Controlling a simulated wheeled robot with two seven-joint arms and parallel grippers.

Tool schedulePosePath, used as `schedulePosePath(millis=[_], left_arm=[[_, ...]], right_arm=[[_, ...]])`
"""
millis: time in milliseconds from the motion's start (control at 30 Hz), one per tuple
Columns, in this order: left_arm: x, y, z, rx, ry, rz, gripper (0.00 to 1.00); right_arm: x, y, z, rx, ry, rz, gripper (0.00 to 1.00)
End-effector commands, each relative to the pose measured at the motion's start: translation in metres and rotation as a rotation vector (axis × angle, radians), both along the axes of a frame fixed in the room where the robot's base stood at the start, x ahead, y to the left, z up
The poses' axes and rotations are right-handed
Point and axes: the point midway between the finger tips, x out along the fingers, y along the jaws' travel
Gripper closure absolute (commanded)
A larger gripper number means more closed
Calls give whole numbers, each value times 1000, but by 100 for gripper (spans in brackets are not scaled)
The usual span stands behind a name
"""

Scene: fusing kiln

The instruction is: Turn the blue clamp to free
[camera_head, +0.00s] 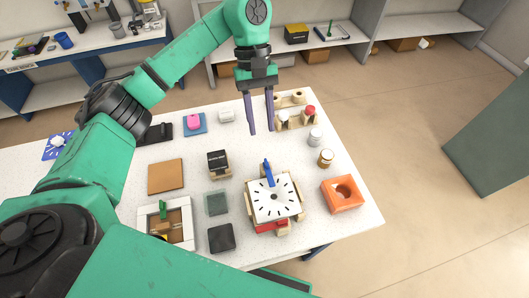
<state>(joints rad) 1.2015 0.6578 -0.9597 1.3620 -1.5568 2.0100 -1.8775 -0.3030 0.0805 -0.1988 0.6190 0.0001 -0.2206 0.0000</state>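The blue clamp (268,173) is a narrow blue bar at the far edge of a white square plate (285,207). The plate has black tick marks in a ring and a dark dot in its middle. It sits on wooden blocks with a red part below its near edge. My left gripper (261,132) hangs fingers down, just beyond the blue clamp in the picture and apart from it. Its two purple fingers are spread with nothing between them. My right gripper is not in view.
An orange block with a hole (343,195) stands right of the plate, near jars (325,158). A wooden rack (296,119) stands behind. A dark-topped block (218,163), cork square (166,177) and white frame with a green clamp (165,222) lie left.

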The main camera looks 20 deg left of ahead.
Motion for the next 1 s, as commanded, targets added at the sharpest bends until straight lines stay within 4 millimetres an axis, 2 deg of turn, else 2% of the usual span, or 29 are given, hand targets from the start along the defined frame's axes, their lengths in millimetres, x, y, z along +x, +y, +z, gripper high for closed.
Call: schedulePosePath(millis=[100, 300, 433, 667, 700, 767, 1000], left_arm=[[-12, -7, -28, -1, 7, -1, 61], [-25, -16, -66, -1, 3, 0, 61], [-28, -18, -79, -1, -1, -1, 61], [-29, -18, -82, 0, -1, 0, 61], [-28, -18, -82, 0, -1, 0, 77], [-28, -18, -82, 0, -1, 0, 100], [-28, -18, -81, 0, -1, 1, 100]], right_arm=[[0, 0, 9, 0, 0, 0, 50], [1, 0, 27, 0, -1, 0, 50], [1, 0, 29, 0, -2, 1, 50], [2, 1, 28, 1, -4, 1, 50], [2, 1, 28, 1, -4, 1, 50], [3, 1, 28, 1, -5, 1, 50], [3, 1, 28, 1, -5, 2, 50]])
